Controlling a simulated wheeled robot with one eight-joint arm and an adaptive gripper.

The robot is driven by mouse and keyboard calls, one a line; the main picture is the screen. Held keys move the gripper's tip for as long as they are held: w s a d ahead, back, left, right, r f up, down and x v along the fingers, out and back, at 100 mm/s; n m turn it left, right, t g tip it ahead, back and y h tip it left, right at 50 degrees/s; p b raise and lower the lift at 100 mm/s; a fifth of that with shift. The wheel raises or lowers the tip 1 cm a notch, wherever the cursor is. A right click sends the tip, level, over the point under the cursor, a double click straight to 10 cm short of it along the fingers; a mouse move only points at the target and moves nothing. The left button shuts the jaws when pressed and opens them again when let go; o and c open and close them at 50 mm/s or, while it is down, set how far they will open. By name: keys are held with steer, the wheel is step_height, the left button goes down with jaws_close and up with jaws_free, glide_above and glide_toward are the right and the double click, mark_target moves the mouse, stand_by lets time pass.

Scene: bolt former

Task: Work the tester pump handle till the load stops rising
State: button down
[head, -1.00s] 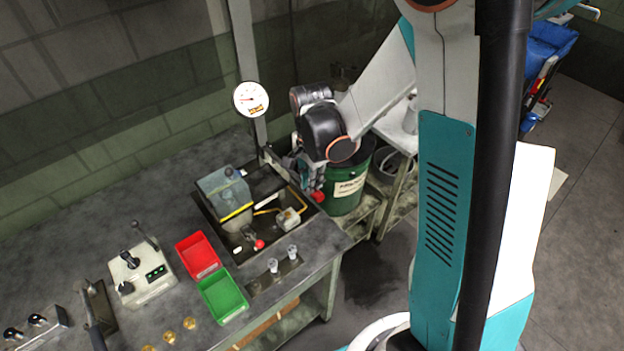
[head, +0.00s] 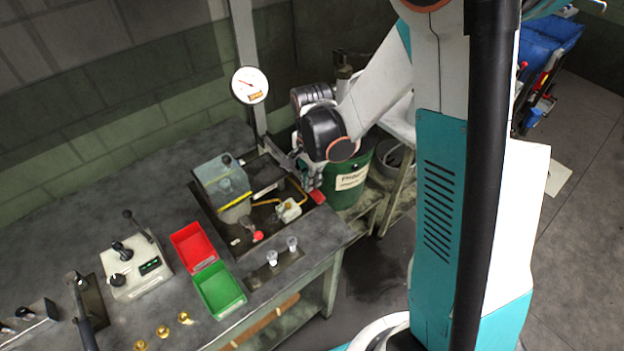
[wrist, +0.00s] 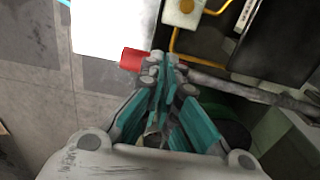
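The tester (head: 222,187) is a grey-blue box with a yellow strip, set in a dark tray at the bench's right end. Its round white gauge (head: 250,85) stands on a post behind; a red needle shows, but the reading is too small to tell. The pump handle is a metal bar (wrist: 252,91) with a red grip (wrist: 132,60); the grip also shows in the head view (head: 317,197). My gripper (wrist: 166,65) has its fingers closed together around the bar, beside the red grip. My gripper partly hides the bar in the head view.
A red tray (head: 194,248) and a green tray (head: 219,290) sit left of the tester. A red-knobbed lever (head: 258,236) is at the tester's front. A green drum (head: 350,185) stands close behind my gripper. A control box (head: 136,265) is further left.

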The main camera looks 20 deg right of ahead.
step_height(320, 180, up, 11)
steer(key=p, duration=0.7)
steer(key=shift+r, duration=0.15)
stand_by(0.5)
steer(key=shift+s, duration=0.1)
stand_by(0.7)
step_height(320, 180, up, 7)
steer(key=p, duration=1.1)
step_height(320, 180, down, 7)
steer(key=b, duration=0.4)
steer(key=shift+b, duration=0.35)
